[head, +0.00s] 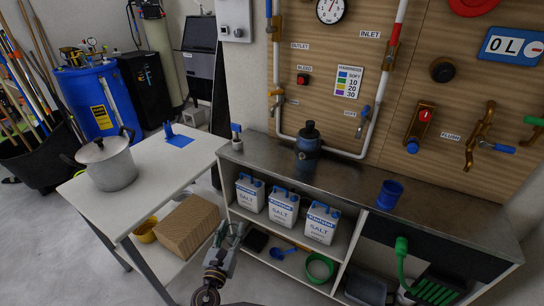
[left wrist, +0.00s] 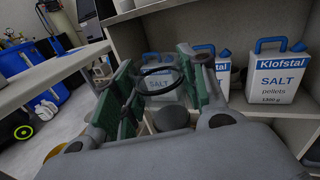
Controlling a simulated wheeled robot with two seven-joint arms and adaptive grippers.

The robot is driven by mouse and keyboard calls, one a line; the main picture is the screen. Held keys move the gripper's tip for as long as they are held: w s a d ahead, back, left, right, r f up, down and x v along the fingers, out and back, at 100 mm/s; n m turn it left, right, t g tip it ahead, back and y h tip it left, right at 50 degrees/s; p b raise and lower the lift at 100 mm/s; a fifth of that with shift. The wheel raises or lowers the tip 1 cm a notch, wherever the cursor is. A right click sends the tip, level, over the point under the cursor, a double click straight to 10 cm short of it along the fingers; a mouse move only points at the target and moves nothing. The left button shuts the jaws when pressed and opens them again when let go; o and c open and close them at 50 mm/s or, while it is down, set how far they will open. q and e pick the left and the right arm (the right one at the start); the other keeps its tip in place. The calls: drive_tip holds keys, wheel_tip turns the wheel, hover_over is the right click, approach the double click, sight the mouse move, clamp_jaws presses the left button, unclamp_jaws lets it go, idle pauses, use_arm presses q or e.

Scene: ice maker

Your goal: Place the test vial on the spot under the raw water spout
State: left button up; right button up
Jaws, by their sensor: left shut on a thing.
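My left gripper (head: 232,236) is low in front of the bench's left end, beside the lower shelf. In the left wrist view its green-padded fingers (left wrist: 154,88) are closed on a clear round vial (left wrist: 160,82) with a dark ring around it. The vial is hard to make out in the head view. A brass tap (head: 276,103) is on the left pipe above the bench; its nearby label is too small to read. Another tap (head: 362,122) is on the right pipe by a small label. No marked spot under the left tap is clear. My right gripper is not in view.
Salt boxes (head: 282,206) stand on the shelf under the bench top (head: 345,178). A dark blue canister (head: 308,146) and a blue cup (head: 390,194) stand on the bench.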

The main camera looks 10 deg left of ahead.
use_arm(q)
drive_tip(key=shift+w+d+r, duration=0.15)
drive_tip(key=shift+d+r, duration=0.05)
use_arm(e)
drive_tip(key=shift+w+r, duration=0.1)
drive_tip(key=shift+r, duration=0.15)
use_arm(q)
drive_tip(key=shift+r, duration=0.1)
drive_tip(key=shift+a, duration=0.3)
